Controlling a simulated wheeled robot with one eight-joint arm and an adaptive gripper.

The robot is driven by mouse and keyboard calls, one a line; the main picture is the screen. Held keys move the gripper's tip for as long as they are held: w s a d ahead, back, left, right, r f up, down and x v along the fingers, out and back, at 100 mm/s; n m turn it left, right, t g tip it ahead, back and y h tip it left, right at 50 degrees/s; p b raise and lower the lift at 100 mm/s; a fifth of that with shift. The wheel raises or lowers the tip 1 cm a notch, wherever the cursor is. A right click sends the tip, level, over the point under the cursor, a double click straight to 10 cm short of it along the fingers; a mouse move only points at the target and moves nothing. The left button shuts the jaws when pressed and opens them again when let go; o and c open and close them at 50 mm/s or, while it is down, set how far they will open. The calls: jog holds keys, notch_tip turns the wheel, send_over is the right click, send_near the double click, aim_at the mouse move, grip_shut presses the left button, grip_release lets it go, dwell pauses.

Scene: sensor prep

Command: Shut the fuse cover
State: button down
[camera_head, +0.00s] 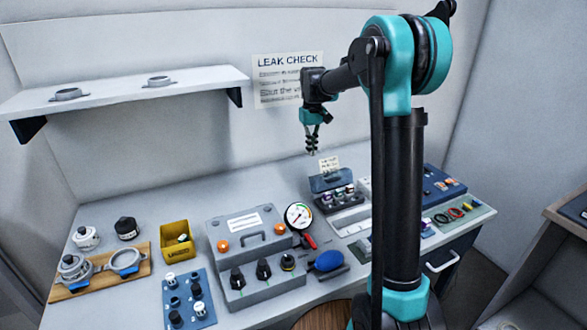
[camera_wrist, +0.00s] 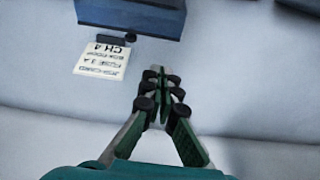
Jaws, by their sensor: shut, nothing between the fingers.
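The fuse box (camera_head: 345,202) stands at the back middle of the workbench, with several fuses showing in it. Its blue-grey cover (camera_head: 330,180) is raised open at the back of the box. In the wrist view, a blue-grey part that looks like the cover (camera_wrist: 135,14) shows at the top edge. A small white card (camera_head: 329,163) reading "CH 4" is behind the cover, and it also shows in the wrist view (camera_wrist: 102,58). My gripper (camera_head: 312,152) is shut and empty, pointing down above and behind the cover, apart from it; its fingers meet in the wrist view (camera_wrist: 160,84).
A grey leak-check case (camera_head: 248,228) with a round gauge (camera_head: 298,216) stands left of the fuse box. A yellow bin (camera_head: 177,240) and a wooden board (camera_head: 95,286) are farther left. A blue panel (camera_head: 440,184) is to the right. The wall is close behind my gripper.

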jog(key=f, duration=0.3)
jog(key=w+a+f, duration=0.1)
jog(key=f, duration=0.2)
jog(key=a+f, duration=0.1)
jog(key=f, duration=0.2)
jog(key=shift+w, duration=0.3)
jog(key=shift+s+d+r, duration=0.1)
jog(key=shift+s+d, duration=0.15)
jog(key=shift+s, duration=0.4)
jog(key=shift+s+d+r, duration=0.1)
jog(key=shift+s+d, duration=0.15)
jog(key=shift+s, duration=0.35)
jog(key=shift+s+d+r, duration=0.2)
jog(key=shift+s+d, duration=0.05)
jog(key=shift+s, duration=0.3)
jog(key=shift+s+d+r, duration=0.1)
jog(key=shift+s+r, duration=0.05)
jog(key=shift+r, duration=0.05)
jog(key=shift+t, duration=0.4)
